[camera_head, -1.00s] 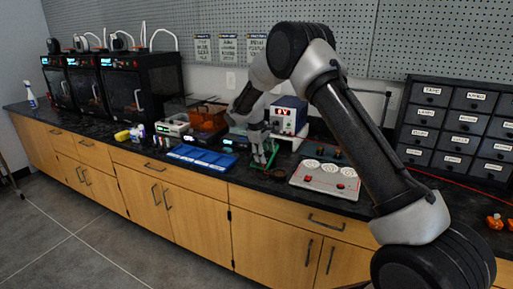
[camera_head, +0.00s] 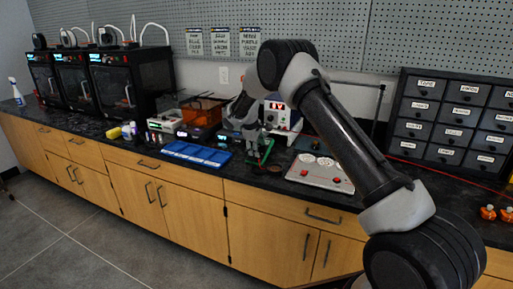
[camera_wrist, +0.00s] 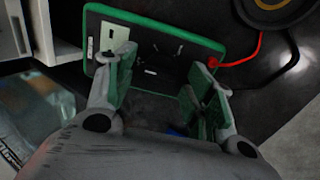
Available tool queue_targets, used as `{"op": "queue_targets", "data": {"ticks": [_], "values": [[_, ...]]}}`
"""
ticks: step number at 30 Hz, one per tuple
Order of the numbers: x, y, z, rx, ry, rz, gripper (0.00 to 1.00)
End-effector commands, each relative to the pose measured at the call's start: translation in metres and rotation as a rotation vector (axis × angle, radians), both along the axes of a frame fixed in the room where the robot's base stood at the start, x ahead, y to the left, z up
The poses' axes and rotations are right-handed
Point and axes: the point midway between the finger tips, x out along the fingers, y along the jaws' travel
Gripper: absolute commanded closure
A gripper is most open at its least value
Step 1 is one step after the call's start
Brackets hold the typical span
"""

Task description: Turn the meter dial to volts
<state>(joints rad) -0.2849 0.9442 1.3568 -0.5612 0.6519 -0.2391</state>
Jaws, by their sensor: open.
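The meter (camera_wrist: 205,42) has a dark face in a green rim and lies on the black counter. A white label shows at the left of its face. Its dark dial (camera_wrist: 160,58) has a small pale mark and sits near the middle of the face. My gripper (camera_wrist: 165,80) is open, its two green-padded fingers apart over the meter's near side, with the dial between and just beyond the tips. Whether they touch the meter I cannot tell. The head view also shows the meter (camera_head: 264,152), partly hidden by my gripper (camera_head: 254,146).
Red and black leads (camera_wrist: 256,50) leave the meter's right side. A blue tray (camera_head: 197,153) lies to the left. A power supply (camera_head: 282,116) stands behind, and a white panel with round gauges (camera_head: 318,175) lies to the right. Drawers (camera_head: 455,118) stand farther right.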

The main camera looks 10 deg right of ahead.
Motion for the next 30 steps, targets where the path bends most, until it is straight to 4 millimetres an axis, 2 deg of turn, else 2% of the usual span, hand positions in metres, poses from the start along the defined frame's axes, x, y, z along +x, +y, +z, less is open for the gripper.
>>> {"op": "queue_targets", "data": {"ticks": [4,9,11,12,23,30], "values": [[-0.0001,0.0001,0.0003,0.0,0.0,0.0,0.48],[-0.0002,0.0001,0.0003,0.0,0.0,0.0,0.79],[-0.0003,0.0002,0.0004,0.0,0.0,0.0,0.9],[-0.0003,0.0002,0.0004,0.0,0.0,0.0,0.92],[-0.0003,0.0001,0.0005,0.017,-0.012,-0.046,0.92],[0.0001,-0.0003,0.0008,0.066,-0.047,-0.183,0.92]]}}
